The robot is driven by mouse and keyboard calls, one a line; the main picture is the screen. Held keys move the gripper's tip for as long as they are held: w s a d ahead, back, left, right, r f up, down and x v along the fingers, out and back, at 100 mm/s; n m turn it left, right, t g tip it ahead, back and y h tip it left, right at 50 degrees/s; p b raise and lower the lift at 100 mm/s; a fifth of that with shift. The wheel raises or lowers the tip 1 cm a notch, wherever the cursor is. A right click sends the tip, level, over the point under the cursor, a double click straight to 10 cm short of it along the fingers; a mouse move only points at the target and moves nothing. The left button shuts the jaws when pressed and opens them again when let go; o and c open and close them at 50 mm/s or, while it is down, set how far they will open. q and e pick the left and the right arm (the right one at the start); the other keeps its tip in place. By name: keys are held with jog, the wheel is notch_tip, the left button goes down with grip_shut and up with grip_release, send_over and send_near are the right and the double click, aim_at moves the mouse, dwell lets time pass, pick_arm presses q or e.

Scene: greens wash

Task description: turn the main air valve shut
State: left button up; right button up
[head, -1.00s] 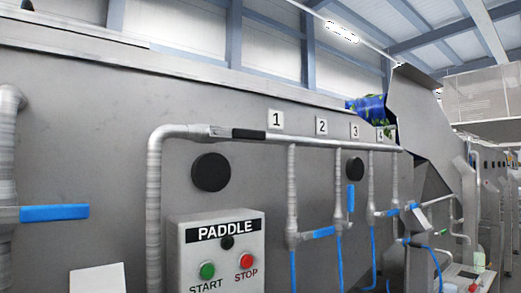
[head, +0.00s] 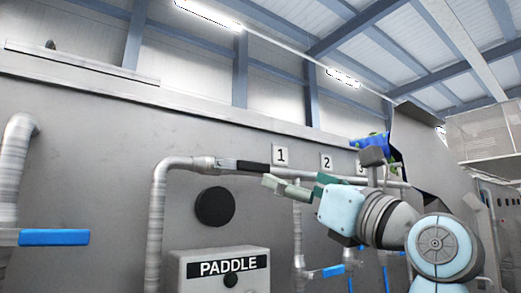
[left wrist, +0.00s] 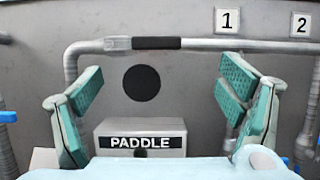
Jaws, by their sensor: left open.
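A valve with a black lever (head: 253,166) sits on the upper grey pipe, left of the number 1 plate. The lever lies in line with the pipe and also shows in the left wrist view (left wrist: 157,43). My left gripper (head: 292,185) is just right of and below the lever in the head view. Its green-padded fingers (left wrist: 163,90) are apart and empty in the left wrist view, with the lever seen above and between them. I see no contact. My right gripper is not in view.
A paddle control box (head: 218,270) is on the wall below the pipe, under a black disc (head: 214,206). A blue-handled valve (head: 54,237) is at the far left. Numbered branch pipes, one with a blue handle (head: 333,271), are partly behind my arm.

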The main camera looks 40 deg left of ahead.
aim_at(260, 164)
pick_arm(q)
jog(key=p+x, duration=0.1)
jog(key=x, duration=0.2)
jog(key=p+x, duration=0.2)
jog(key=x, duration=0.2)
jog(key=p+x, duration=0.2)
jog(key=x, duration=0.2)
jog(key=shift+s+r, duration=0.3)
jog(key=shift+s, duration=0.05)
jog(key=shift+w+a, duration=0.25)
jog(key=shift+a, duration=0.15)
jog(key=shift+d, duration=0.1)
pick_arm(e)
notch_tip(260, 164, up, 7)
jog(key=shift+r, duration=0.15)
pick_arm(q)
jog(key=shift+s+d+r, duration=0.1)
